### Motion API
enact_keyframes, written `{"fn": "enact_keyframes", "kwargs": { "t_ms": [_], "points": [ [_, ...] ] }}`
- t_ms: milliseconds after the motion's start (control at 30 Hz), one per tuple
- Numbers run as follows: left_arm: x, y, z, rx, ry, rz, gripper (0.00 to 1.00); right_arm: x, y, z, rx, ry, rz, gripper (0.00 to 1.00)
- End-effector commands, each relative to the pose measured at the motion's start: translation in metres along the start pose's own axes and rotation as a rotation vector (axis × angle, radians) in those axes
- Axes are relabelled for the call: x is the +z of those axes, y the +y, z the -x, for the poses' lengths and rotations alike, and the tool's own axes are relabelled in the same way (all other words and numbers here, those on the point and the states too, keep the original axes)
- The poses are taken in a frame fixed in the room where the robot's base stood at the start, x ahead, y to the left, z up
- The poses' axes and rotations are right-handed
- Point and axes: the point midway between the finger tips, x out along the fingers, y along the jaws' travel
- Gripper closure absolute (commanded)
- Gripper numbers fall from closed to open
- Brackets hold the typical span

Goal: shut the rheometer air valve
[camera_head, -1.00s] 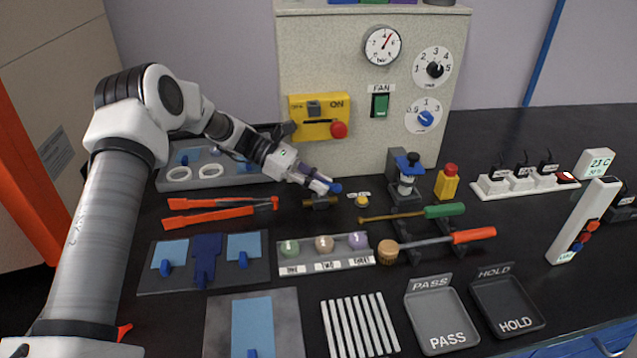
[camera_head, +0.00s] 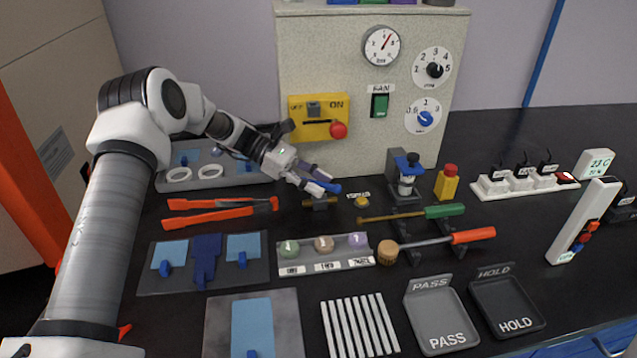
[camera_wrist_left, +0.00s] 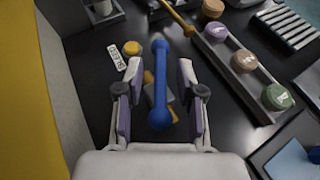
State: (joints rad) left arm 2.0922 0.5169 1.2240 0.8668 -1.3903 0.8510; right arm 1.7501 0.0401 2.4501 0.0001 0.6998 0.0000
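The air valve is a small brass body (camera_head: 318,203) with a blue bar handle (camera_head: 334,188), standing on the black bench in front of the grey cabinet. In the left wrist view the handle (camera_wrist_left: 160,85) has rounded ends and runs lengthwise between my fingers; brass parts show beneath it. My left gripper (camera_head: 322,182) is open, its fingers (camera_wrist_left: 160,72) on both sides of the handle with gaps visible. The fingers partly hide the handle in the head view. My right gripper is out of view.
A yellow button (camera_head: 362,201) with a label sits just right of the valve. Orange tongs (camera_head: 220,213) lie to the left. The cabinet (camera_head: 300,60) with a yellow switch box (camera_head: 318,112) rises behind.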

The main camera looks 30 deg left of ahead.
Motion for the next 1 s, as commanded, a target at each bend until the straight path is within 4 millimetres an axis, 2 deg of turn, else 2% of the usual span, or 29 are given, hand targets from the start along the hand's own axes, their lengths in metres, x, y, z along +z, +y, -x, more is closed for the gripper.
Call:
{"fn": "enact_keyframes", "kwargs": {
  "t_ms": [433, 600, 800, 867, 900, 1000],
  "points": [
    [-0.001, 0.001, 0.1, 0.003, 0.0, -0.002, 0.62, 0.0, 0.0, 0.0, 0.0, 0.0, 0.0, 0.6],
    [-0.001, 0.0, 0.115, 0.001, 0.001, 0.0, 0.62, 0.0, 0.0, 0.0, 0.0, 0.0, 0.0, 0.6],
    [-0.001, 0.0, 0.115, 0.0, 0.001, 0.0, 0.62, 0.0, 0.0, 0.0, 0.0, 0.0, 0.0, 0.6],
    [-0.001, 0.0, 0.115, 0.0, 0.001, 0.0, 0.45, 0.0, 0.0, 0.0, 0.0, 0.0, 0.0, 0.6],
    [-0.001, 0.0, 0.115, 0.0, 0.001, 0.0, 0.31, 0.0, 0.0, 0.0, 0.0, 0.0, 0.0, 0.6],
    [-0.001, 0.0, 0.115, 0.0, 0.0, 0.0, 0.3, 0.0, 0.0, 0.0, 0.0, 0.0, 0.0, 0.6]
  ]
}}
